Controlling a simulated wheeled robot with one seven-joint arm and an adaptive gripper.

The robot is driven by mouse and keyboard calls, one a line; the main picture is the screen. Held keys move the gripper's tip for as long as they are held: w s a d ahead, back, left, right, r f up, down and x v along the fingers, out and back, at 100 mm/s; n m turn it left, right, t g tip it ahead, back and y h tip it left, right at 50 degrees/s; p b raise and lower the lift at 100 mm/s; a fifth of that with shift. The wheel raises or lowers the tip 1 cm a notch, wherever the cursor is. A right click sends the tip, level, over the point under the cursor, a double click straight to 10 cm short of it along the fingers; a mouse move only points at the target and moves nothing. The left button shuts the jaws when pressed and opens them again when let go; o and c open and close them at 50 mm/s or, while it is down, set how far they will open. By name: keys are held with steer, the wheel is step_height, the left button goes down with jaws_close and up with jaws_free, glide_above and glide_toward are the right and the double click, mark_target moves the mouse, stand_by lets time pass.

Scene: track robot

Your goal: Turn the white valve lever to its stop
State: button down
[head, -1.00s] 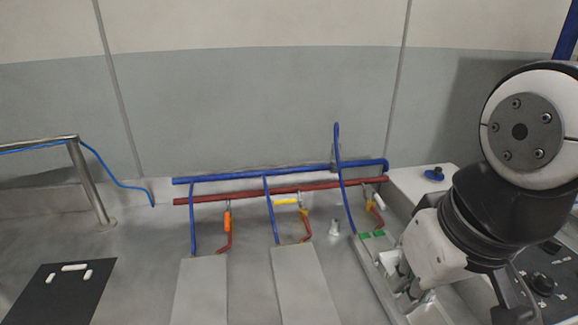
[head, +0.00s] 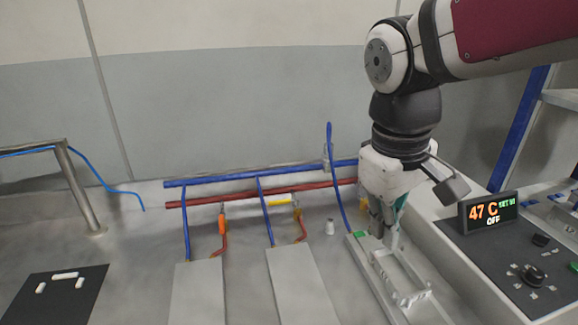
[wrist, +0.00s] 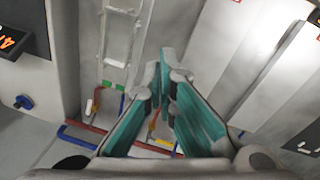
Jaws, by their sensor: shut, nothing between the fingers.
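The white valve lever (wrist: 89,106) shows small in the wrist view, left of my fingers, beside a short red pipe. In the head view it is hidden behind my gripper (head: 381,232). My gripper points down over the right end of the pipes, above the rack with the green blocks. In the wrist view, the teal-padded fingers of my gripper (wrist: 167,72) meet at the tips with nothing between them. They appear apart from the lever. The lever's exact angle is too small to tell.
An orange lever (head: 222,224) and a yellow lever (head: 279,203) sit on valves to the left. Blue and red pipes (head: 260,194) run along the wall. A control panel with a display (head: 488,212) stands right.

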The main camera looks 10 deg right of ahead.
steer(key=w+d+f+n+g+h, duration=0.2)
steer(key=w+f+n+h, duration=0.1)
steer(key=w, duration=0.6)
steer(key=w+d+f+n+g+h, duration=0.2)
steer(key=w+f+n+h, duration=0.1)
steer(key=w, duration=0.5)
steer(key=w+a+f+n+t+h, duration=0.1)
steer(key=w+a+f+n+h, duration=0.3)
steer(key=w+f+n+h, duration=0.55)
steer(key=d+f+p, duration=0.1)
steer(key=d, duration=0.3)
steer(key=w+d+f+m+y+p, duration=0.1)
steer(key=d, duration=0.4)
steer(key=w+d+f+m+p, duration=0.1)
steer(key=d, duration=0.3)
steer(key=shift+d+f+p, duration=0.15)
steer(key=shift+d+p, duration=0.15)
steer(key=shift+p, duration=0.05)
steer(key=shift+d, duration=0.1)
steer(key=shift+s+d+f, duration=0.1)
steer(key=shift+s+d, duration=0.15)
steer(key=shift+d, duration=0.4)
